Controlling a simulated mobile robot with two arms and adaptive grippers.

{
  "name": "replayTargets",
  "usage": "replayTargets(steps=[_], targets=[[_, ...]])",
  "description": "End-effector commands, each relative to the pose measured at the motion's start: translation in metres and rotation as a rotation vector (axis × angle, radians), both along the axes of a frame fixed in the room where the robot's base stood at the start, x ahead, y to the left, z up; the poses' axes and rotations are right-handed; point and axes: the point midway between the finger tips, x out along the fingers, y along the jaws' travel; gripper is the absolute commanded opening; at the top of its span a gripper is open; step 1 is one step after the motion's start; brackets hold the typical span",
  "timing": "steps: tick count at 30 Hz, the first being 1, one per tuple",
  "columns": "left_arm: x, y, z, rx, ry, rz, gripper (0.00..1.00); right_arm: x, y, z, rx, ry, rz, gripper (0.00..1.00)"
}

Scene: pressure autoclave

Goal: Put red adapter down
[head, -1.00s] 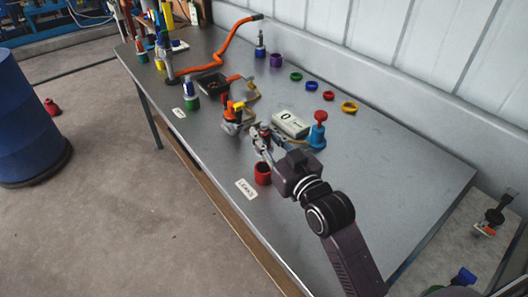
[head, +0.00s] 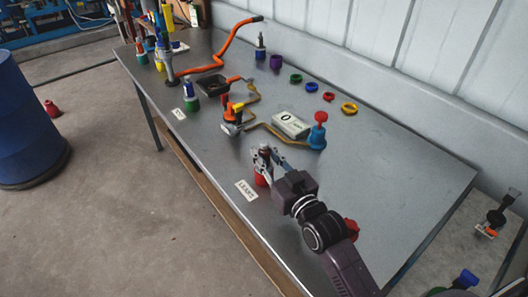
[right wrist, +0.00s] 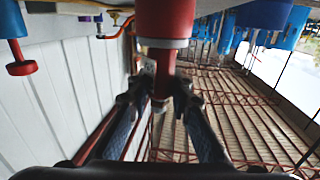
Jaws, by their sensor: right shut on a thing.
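My right gripper (head: 264,154) is shut on the red adapter (head: 266,149), a slim upright piece, near the front edge of the table. Right below it stands a red cup-like holder (head: 261,179), partly hidden by the fingers. In the right wrist view the fingers close on a red stem (right wrist: 162,88). A grey collar and a wide red cylinder (right wrist: 165,18) line up with the stem. I cannot tell how deep the adapter sits in the holder. My left gripper is not in view.
A "LEAKS" label (head: 246,190) lies beside the holder. A blue valve with a red knob (head: 317,136), a gauge box (head: 291,125) and an orange-topped fitting (head: 233,115) stand behind. Coloured rings (head: 349,108) lie farther back. The right side of the table is mostly clear.

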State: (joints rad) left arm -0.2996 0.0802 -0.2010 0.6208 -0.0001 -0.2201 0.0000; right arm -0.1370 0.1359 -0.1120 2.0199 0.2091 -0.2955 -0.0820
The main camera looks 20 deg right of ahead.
Motion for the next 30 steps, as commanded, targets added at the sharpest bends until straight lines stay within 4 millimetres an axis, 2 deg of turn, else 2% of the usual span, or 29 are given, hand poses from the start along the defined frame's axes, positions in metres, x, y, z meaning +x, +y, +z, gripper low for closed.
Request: replayTargets(steps=[1, 6, 14, 18, 30], targets=[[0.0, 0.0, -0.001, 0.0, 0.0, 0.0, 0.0, 0.0, 0.0, -0.002, 0.0, 0.001, 0.0, 0.2], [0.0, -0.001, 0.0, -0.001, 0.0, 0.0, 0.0, 0.0, 0.0, -0.001, 0.0, 0.0, 0.0, 0.37], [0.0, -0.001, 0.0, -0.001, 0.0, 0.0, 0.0, 0.0, 0.0, 0.001, 0.0, -0.001, 0.0, 0.37], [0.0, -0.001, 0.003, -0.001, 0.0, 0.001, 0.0, -0.002, -0.001, 0.009, 0.0, -0.001, 0.0, 0.37], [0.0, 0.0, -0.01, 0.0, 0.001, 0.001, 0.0, -0.076, -0.015, 0.004, -0.002, 0.004, 0.0, 0.37]])
